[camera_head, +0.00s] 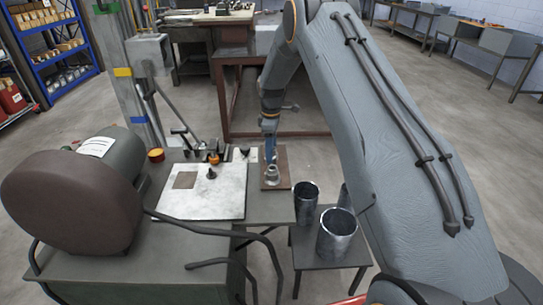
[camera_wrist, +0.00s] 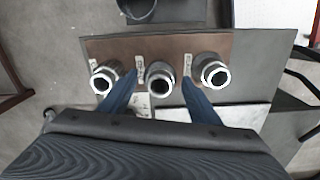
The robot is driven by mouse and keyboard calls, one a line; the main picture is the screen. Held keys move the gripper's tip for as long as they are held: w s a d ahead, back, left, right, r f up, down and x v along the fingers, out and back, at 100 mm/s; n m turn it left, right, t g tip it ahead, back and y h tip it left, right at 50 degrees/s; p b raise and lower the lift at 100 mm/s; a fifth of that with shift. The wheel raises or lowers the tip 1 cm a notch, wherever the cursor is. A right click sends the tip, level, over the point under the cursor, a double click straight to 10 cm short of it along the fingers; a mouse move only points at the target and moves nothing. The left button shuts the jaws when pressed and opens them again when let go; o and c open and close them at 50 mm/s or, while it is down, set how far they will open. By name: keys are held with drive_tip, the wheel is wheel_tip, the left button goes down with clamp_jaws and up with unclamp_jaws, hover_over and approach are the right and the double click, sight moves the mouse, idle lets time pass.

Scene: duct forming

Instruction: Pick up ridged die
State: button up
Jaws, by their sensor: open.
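Three metal ring-shaped dies stand in a row on a brown board (camera_wrist: 120,46) in the wrist view: a left die (camera_wrist: 104,78), a middle die (camera_wrist: 159,70) and a right die (camera_wrist: 211,72). Small pale labels lie beside them, too small to read. I cannot tell which die is ridged. My gripper (camera_wrist: 159,82) is open, with one blue finger on each side of the middle die; contact is not clear. In the head view my gripper (camera_head: 270,158) is over the brown board (camera_head: 283,160), with a die (camera_head: 273,184) visible on its near part.
A pale metal plate (camera_head: 220,205) with a dark knob lies left of the board. Open metal cylinders (camera_head: 337,235) stand on a low table at right. A large green and brown machine (camera_head: 75,200) fills the left. A red-framed bench (camera_head: 230,110) stands behind.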

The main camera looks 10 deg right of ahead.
drive_tip(key=shift+f, duration=0.1)
drive_tip(key=shift+c, duration=0.2)
clamp_jaws()
